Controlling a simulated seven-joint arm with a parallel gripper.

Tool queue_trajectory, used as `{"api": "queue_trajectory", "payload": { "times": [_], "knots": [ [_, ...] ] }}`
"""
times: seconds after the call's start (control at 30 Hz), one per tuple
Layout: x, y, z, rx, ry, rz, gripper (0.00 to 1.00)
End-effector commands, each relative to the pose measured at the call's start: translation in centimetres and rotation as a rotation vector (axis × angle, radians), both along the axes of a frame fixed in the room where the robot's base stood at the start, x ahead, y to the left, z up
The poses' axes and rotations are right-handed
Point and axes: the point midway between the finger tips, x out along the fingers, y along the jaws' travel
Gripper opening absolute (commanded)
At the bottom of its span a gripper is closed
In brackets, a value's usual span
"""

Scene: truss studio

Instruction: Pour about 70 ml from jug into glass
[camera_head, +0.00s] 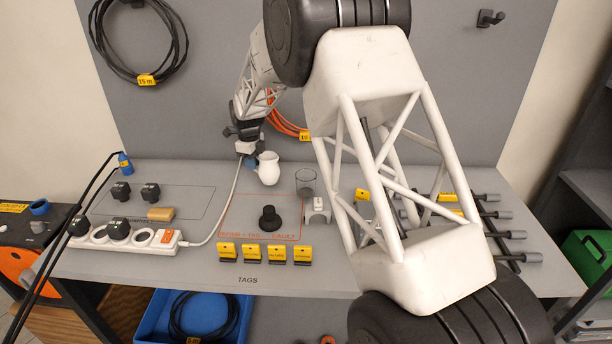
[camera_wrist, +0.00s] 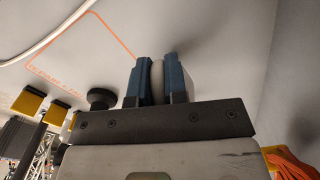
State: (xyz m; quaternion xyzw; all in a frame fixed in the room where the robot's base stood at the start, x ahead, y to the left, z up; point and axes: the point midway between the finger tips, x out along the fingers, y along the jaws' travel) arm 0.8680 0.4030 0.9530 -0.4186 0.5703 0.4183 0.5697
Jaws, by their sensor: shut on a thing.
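A white jug (camera_head: 268,168) is upright toward the back of the grey table, in the head view. My gripper (camera_head: 252,161) is at its left side. In the wrist view the blue fingers of my gripper (camera_wrist: 158,82) are shut on a pale upright part of the jug (camera_wrist: 158,70), which looks like its handle. The fingers hide most of the jug there. I cannot tell whether its base touches the table. A clear glass (camera_head: 306,181) stands to the right of the jug, apart from it. I cannot make out any liquid.
A black knob (camera_head: 269,218) stands in the orange-outlined area in front. Yellow tags (camera_head: 265,253) line the front. A white bracket-like piece (camera_head: 317,210) is just before the glass. A power strip (camera_head: 125,236) with a white cable (camera_head: 232,204) lies left. My arm covers the right of the table.

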Motion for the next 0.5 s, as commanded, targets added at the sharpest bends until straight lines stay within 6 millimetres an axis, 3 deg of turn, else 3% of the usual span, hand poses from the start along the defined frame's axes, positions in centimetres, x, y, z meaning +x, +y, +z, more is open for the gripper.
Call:
{"api": "queue_trajectory", "payload": {
  "times": [0.2, 0.5],
  "knots": [
    [0.03, 0.02, -1.17, 0.001, -0.001, 0.0, 0.0],
    [0.01, -0.01, -1.18, 0.003, -0.002, 0.0, 0.0]
  ]
}}
